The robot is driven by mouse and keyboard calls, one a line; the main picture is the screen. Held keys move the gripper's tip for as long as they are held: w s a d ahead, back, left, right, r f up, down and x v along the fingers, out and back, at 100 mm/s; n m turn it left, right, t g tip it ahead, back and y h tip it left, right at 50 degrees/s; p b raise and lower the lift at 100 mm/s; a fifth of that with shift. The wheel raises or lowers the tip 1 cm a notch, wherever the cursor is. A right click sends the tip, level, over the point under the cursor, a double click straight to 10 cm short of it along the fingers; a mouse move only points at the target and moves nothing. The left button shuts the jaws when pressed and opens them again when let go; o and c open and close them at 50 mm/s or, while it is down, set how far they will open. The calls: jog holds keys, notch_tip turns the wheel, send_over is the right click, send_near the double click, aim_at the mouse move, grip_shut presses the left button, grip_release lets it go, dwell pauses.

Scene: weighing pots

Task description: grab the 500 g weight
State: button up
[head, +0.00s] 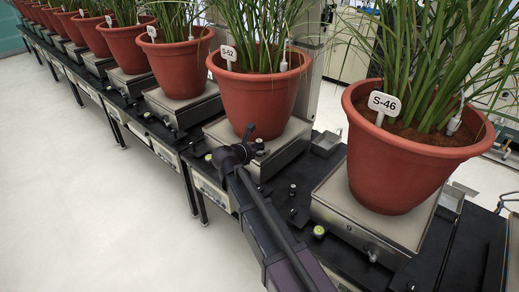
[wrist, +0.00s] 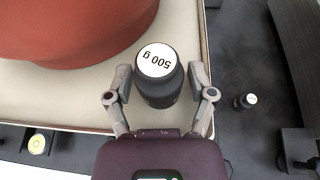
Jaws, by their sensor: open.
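The 500 g weight (wrist: 156,62) is a dark cylinder with a white top label reading "500 g", upside down in the wrist view. It stands by the edge of a pale scale plate (wrist: 60,98), close to a terracotta pot. My gripper (wrist: 160,80) is open, with one finger on each side of the weight.
A smaller weight (wrist: 246,101) stands on the dark bench, right of the scale in the wrist view. Pot S-46 (head: 405,150) stands on a nearer scale (head: 345,222). More potted plants on scales run along the bench. The pale floor (head: 70,190) is clear.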

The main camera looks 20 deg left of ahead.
aim_at(259, 141)
jog(key=shift+c, duration=0.2)
grip_shut()
jog(key=shift+r, duration=0.1)
notch_tip(259, 141, up, 4)
jog(key=p, duration=0.4)
jog(key=s+d, duration=0.2)
jog(key=s, duration=0.5)
jog(key=s+d+p, duration=0.1)
jog(key=s+d, duration=0.2)
jog(key=s, duration=0.5)
jog(key=shift+r, duration=0.4)
